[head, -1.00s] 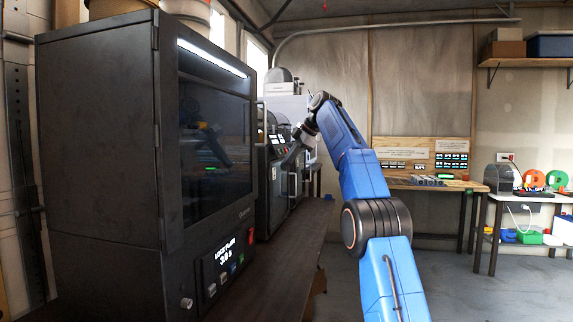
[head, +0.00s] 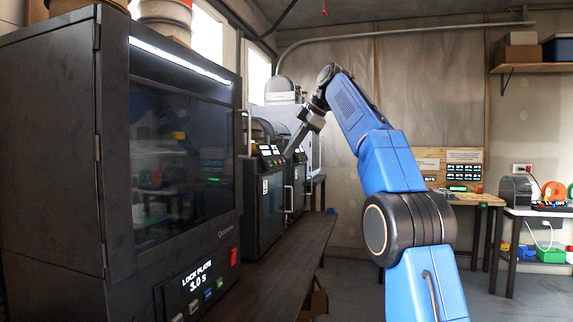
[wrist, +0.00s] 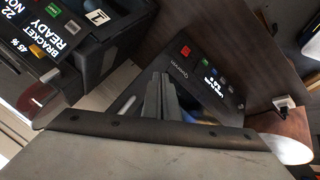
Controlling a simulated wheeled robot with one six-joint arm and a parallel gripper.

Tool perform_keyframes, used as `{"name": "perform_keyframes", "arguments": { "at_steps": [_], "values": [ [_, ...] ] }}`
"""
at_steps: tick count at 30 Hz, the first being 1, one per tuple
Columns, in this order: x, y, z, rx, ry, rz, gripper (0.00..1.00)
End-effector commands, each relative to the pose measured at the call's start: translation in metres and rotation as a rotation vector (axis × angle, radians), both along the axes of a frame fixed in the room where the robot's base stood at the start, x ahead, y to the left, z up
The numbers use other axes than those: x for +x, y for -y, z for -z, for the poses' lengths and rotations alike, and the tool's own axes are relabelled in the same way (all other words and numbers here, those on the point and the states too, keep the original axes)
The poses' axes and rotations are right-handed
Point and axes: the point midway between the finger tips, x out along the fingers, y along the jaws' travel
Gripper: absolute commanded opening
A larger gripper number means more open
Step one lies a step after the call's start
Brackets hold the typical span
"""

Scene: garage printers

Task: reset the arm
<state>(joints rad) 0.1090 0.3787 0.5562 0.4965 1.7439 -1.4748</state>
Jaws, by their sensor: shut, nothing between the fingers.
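My blue arm rises from the lower right of the head view and bends over toward the row of printers. My gripper (head: 296,145) points down and to the left above the bench, in front of the farther printers. In the wrist view my gripper (wrist: 161,82) shows as two grey fingers closed together, with nothing between them. The nearest printer (head: 60,150) is large and black, its door shut, and its panel (head: 197,282) reads "LOCK PLATE 3.0 s". A farther dark printer (head: 262,205) stands beyond it on the bench.
The dark bench (head: 300,255) runs along the printers, mostly bare at its front edge. In the wrist view a printer panel (wrist: 50,45) reads "BRACKET READY". A wooden table (head: 478,198) and a white table (head: 545,212) with spools stand at the right. Floor between them is open.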

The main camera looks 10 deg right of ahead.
Motion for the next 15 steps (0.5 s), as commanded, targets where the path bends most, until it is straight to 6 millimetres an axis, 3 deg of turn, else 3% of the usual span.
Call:
{"name": "perform_keyframes", "arguments": {
  "at_steps": [8,15],
  "values": [
    [-0.011,-0.002,-0.001,0.010,-0.016,0.035,0.00],
    [-0.044,-0.003,0.010,0.050,-0.088,0.193,0.00]
  ]
}}
